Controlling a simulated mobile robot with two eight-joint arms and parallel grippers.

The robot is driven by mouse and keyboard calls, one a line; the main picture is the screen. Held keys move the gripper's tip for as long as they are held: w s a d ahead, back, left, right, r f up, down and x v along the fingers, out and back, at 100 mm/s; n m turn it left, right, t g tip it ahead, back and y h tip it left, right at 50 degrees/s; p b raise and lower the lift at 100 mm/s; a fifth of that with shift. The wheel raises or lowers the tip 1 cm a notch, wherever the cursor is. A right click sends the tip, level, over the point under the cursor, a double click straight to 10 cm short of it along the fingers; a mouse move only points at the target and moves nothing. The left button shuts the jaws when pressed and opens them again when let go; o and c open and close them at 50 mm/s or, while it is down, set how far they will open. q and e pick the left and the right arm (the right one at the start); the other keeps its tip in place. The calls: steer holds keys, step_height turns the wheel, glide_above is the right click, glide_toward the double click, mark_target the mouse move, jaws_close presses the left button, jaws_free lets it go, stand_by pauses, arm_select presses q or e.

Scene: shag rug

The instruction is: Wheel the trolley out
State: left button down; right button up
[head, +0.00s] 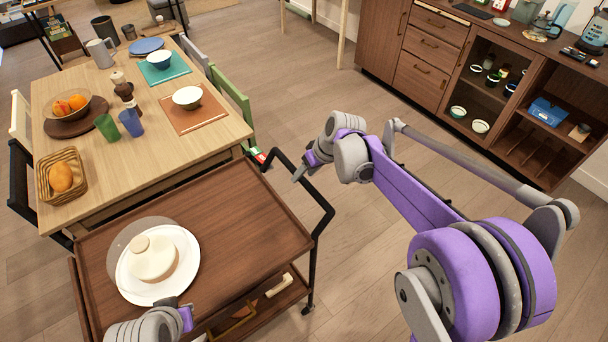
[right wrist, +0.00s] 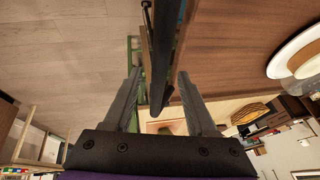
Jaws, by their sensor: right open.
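The trolley (head: 235,210) is a brown wooden cart with two shelves and a black frame. Its black handle (head: 323,207) rises at its right end. My right gripper (head: 299,173) is open beside the handle's upper part in the head view. In the right wrist view, a dark handle bar (right wrist: 164,60) runs between the open fingers of my right gripper (right wrist: 158,78); I see no grip on it. My left gripper (head: 184,305) is at the trolley's near edge, partly seen, by the white plate; its jaws are unclear.
A white plate (head: 130,283) with a lidded dish (head: 152,258) sits on the trolley top. A dining table (head: 85,100) with bowls, cups and a bread basket (head: 76,159) stands close behind. A green chair (head: 232,100) is near the handle. Floor is clear towards the right-hand cabinet (head: 420,72).

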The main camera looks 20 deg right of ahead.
steer(key=shift+w+a+f, duration=0.15)
steer(key=shift+a+f, duration=0.05)
steer(key=shift+f, duration=0.35)
jaws_close()
stand_by(1.1)
